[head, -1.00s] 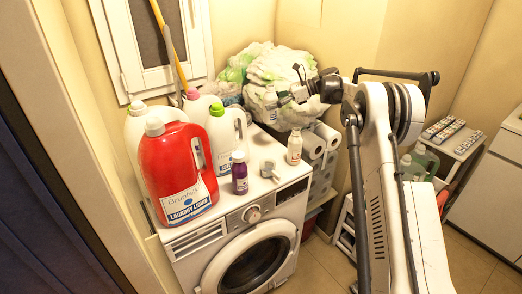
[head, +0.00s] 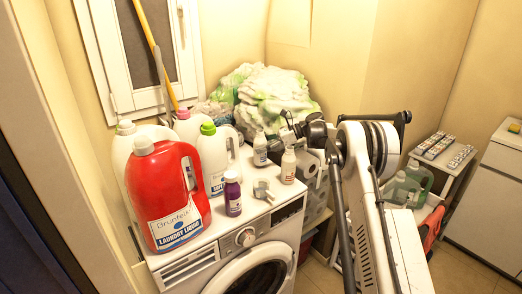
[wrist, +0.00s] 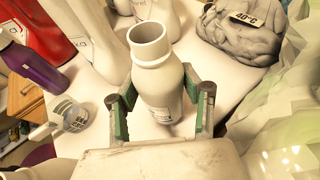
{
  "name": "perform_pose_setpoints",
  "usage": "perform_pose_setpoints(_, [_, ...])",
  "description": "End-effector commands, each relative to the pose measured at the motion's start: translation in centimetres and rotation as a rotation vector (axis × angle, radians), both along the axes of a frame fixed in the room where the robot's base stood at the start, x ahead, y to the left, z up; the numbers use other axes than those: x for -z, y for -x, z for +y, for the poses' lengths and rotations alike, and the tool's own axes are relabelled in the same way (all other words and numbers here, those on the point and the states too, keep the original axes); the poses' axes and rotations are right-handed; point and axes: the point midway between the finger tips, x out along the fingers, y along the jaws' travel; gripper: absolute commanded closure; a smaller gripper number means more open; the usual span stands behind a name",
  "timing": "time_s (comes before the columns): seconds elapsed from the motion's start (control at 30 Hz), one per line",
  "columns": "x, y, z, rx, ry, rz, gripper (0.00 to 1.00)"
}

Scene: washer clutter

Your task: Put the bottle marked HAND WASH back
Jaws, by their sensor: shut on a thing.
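A white bottle with an open round mouth (wrist: 152,62) stands upright between my gripper's green-padded fingers (wrist: 158,94), which are shut on it. Its label is only partly visible in the wrist view and cannot be read. In the head view the held bottle (head: 260,150) is over the back of the washer top (head: 262,212), left of my wrist. I cannot tell whether its base touches the top. A second small white bottle (head: 288,166) stands nearer the front right edge. The words HAND WASH are not legible on either.
A purple bottle (head: 232,194), a small grey cup (head: 263,190), a red laundry jug (head: 166,195) and white jugs (head: 215,158) occupy the left and middle of the top. A laundry heap (head: 275,92) lies behind. A grey lump marked 40°C (wrist: 240,35) is close to my gripper.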

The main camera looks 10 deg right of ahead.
Motion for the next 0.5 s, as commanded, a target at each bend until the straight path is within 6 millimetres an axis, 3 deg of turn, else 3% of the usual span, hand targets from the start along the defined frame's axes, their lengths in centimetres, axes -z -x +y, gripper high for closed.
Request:
perform_pose_setpoints(0.1, [1.4, 0.0, 0.0, 0.000, 0.000, 0.000, 0.93])
perform_pose_setpoints(0.47, [1.8, 0.0, 0.0, 0.000, 0.000, 0.000, 0.93])
perform_pose_setpoints(0.5, [1.8, 0.0, 0.0, 0.000, 0.000, 0.000, 0.56])
